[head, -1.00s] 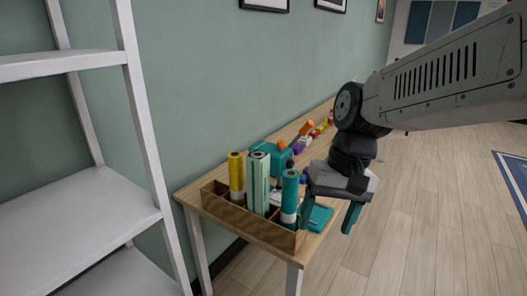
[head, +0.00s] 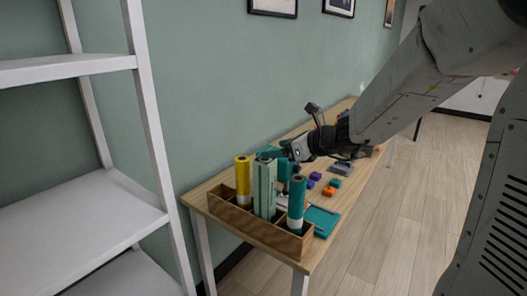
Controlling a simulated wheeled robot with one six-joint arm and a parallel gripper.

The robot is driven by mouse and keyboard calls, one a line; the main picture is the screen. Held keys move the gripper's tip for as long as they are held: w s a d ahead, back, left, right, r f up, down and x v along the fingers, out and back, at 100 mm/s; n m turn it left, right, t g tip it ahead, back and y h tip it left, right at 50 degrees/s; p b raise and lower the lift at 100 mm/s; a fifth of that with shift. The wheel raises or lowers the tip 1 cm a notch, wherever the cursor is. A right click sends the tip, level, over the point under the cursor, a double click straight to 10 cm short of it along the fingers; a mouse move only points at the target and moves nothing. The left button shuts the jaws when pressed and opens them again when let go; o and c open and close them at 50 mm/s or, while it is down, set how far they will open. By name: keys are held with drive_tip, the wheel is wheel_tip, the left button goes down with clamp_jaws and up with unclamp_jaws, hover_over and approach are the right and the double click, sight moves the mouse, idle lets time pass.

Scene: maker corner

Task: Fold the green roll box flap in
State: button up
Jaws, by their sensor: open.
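The pale green roll box (head: 264,194) stands upright in the wooden holder (head: 262,233), between a yellow roll (head: 242,181) and a teal roll (head: 296,205). Its top end is small in the head view, and I cannot make out the flap clearly. My gripper (head: 276,154) is open and points left, just behind and level with the top of the green box. Its fingers overlap the box's top edge in the picture, and I cannot tell whether they touch it. My gripper holds nothing that I can see.
The holder sits at the near end of a long wooden table (head: 225,181). A teal tray (head: 322,221) and several small colored blocks lie to its right. A white shelf rack (head: 110,205) stands at the left, and the wall runs behind the table.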

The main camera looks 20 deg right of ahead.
drive_tip(key=x, duration=0.6)
drive_tip(key=c, duration=1)
drive_tip(key=shift+f, duration=0.15)
